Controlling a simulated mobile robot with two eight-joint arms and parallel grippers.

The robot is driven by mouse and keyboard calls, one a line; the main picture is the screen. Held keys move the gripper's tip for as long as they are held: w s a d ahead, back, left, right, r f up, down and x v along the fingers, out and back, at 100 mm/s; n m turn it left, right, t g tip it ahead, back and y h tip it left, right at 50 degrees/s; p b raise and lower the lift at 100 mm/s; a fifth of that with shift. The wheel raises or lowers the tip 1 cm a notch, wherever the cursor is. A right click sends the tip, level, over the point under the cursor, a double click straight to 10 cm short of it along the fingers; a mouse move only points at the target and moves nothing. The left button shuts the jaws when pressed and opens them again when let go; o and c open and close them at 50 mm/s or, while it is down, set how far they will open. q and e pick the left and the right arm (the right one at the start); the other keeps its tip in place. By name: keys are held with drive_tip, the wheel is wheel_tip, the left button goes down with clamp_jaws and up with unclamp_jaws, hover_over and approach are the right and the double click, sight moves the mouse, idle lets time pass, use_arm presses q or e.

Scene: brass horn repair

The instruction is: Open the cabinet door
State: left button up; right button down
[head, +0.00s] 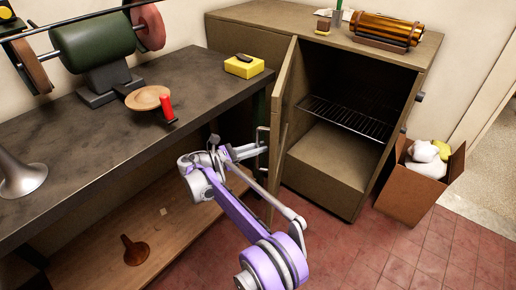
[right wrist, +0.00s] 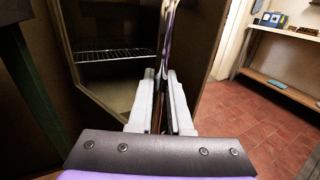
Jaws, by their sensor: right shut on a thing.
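The brown cabinet (head: 345,190) stands at the right end of the workbench. Its door (head: 285,100) stands wide open, swung out to the left, so the inside with a wire rack (head: 347,117) shows. A metal handle (head: 262,134) is on the door's outer face. My right gripper (head: 257,147), on the purple arm, is at the handle. In the right wrist view its fingers (right wrist: 160,104) are closed around the lower part of the upright handle, beside the open cabinet. The exact contact is partly hidden between the fingers. My left gripper is out of view.
The dark workbench (head: 60,165) on the left bears a grinder (head: 95,45), a yellow block (head: 244,66) and a red-handled tool (head: 166,108). A cardboard box (head: 415,195) with white and yellow cloths stands right of the cabinet. Red tiled floor (head: 350,255) is clear in front.

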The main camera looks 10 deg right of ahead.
drive_tip(key=c, duration=0.8)
unclamp_jaws()
drive_tip(key=shift+c, duration=0.2)
drive_tip(key=s+a+p, duration=0.1)
drive_tip(key=s+a, duration=0.1)
drive_tip(key=a, duration=0.8)
drive_tip(key=shift+a, duration=0.35)
